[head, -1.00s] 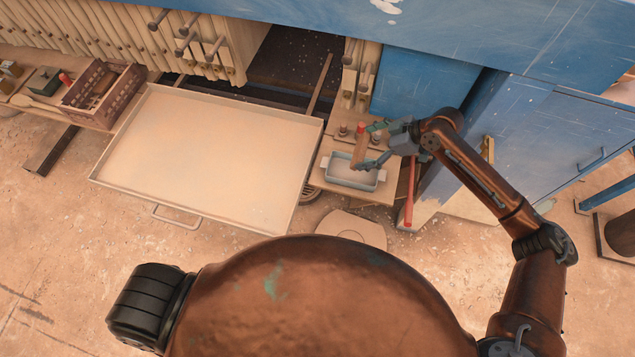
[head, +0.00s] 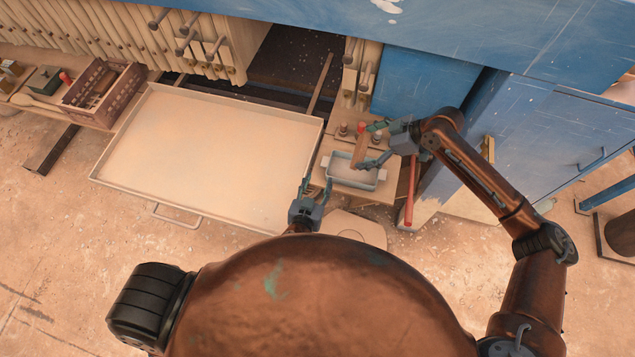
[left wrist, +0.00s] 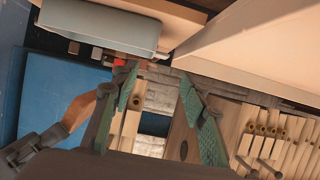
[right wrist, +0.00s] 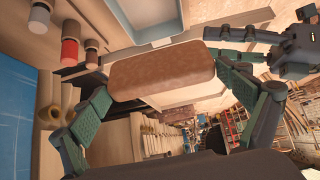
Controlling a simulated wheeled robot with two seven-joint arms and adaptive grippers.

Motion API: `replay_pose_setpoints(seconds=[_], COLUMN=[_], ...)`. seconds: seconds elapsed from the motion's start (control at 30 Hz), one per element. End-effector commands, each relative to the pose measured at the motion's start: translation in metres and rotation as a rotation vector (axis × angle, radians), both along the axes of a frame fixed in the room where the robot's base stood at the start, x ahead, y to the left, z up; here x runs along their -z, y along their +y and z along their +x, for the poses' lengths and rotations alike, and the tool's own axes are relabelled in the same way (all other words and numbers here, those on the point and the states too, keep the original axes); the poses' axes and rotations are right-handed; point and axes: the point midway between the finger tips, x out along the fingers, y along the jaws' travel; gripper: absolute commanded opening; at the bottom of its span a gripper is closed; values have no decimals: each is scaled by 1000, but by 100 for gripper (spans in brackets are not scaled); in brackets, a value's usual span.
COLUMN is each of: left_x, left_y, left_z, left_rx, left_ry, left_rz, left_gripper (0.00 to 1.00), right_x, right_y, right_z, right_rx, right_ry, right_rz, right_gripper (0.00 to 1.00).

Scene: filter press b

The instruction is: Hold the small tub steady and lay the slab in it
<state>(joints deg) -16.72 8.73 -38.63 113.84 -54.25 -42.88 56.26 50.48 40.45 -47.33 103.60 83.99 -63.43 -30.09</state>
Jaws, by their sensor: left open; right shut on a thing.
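The small tub (head: 371,185) is a grey-blue open box with end handles on a small board in the head view. It also shows at the top of the left wrist view (left wrist: 98,32). My right gripper (head: 369,147) is shut on the brown slab (right wrist: 160,75) and holds it above the tub's back left part, tilted in the head view (head: 360,151). My left gripper (head: 317,186) is open and empty, to the left of the tub and apart from it, fingers pointing away from me. It also shows in the right wrist view (right wrist: 290,42).
A large pale tray (head: 200,160) lies left of the tub. Several small capped items (head: 343,129) stand behind the tub. A red bar (head: 410,190) is to its right, before the blue cabinet (head: 500,140). A crate (head: 100,90) is far left.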

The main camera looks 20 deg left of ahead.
Motion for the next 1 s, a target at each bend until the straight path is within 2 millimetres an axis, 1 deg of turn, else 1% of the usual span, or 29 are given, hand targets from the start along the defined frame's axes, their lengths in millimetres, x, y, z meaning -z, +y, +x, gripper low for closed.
replay_pose_setpoints(seconds=[0.07, 0.17, 0.4, 0.6, 0.8, 1.0], left_x=[-1, 3, 19, 33, 41, 43], left_y=[0, 0, 0, 1, 1, 1], left_z=[5, 16, 57, 88, 106, 111], left_rx=[0, 0, 1, 0, 0, -1], left_ry=[-7, -8, -8, -6, -5, -5], left_rz=[0, 3, 3, 2, 2, 0], left_gripper=[41, 41, 41, 41, 41, 41], right_x=[-1, -1, -1, -1, -1, -1], right_y=[0, 0, 0, 0, 0, 0], right_z=[0, 0, 0, 0, 0, 0], right_rx=[0, 0, 0, 0, 0, 0], right_ry=[-1, -1, -1, -1, -1, -1], right_rz=[2, 2, 2, 2, 2, 2], right_gripper=[60, 60, 60, 60, 60, 60])
